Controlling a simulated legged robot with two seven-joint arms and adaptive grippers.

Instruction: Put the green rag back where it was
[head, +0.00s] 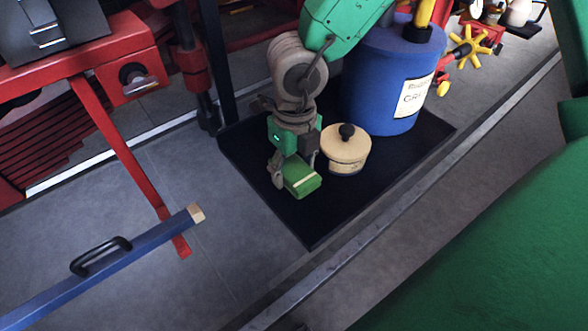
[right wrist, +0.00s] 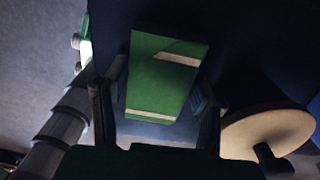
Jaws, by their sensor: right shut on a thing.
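The green rag (head: 301,180) is a folded block with a pale stripe. It is at my right gripper (head: 294,175), over the black mat (head: 312,223) in the head view. In the right wrist view the rag (right wrist: 163,75) lies between the two fingers of the right gripper (right wrist: 155,112), which are shut on it. I cannot tell whether the rag touches the mat. My left gripper is not in view.
A cream tin with a black knob (head: 345,152) stands close right of the rag. A blue grease drum (head: 388,85) stands behind it. A blue bar (head: 100,268) and red frame (head: 120,150) are at left. The mat's front part is bare.

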